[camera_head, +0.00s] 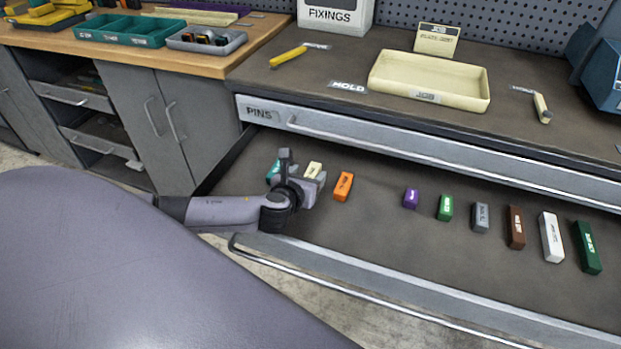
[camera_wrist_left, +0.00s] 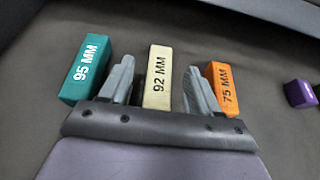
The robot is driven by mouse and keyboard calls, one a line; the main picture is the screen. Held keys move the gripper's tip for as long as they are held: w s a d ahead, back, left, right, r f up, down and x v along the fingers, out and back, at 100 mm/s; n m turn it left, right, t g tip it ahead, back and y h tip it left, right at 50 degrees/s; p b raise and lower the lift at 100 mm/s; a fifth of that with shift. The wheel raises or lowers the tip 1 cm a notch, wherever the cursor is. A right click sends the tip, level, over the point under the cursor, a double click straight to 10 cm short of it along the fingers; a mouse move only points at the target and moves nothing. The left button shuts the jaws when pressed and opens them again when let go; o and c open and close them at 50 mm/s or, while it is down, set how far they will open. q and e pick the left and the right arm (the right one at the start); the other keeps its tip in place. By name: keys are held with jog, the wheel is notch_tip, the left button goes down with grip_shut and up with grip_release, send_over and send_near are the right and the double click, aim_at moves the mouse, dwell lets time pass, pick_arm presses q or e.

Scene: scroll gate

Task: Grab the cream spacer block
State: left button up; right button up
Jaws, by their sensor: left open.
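The cream spacer block (camera_wrist_left: 158,80), marked 92 MM, lies in the open drawer, between a teal block and an orange block. It also shows in the head view (camera_head: 313,169), partly hidden by my gripper. My left gripper (camera_wrist_left: 158,84) is open, with one finger on each side of the cream block in the wrist view. I cannot tell whether the fingers touch it. My right gripper is in neither view.
The teal block (camera_wrist_left: 86,68), marked 95 MM, and the orange block (camera_wrist_left: 230,92), marked 75 MM, lie close outside the fingers. Several other blocks lie further right, starting with a purple one (camera_head: 411,198). The drawer's front wall (camera_head: 400,277) runs nearest me.

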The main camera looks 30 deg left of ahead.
pick_arm(q)
jog(key=shift+x, duration=1.5)
grip_shut()
jog(key=shift+r, duration=0.15)
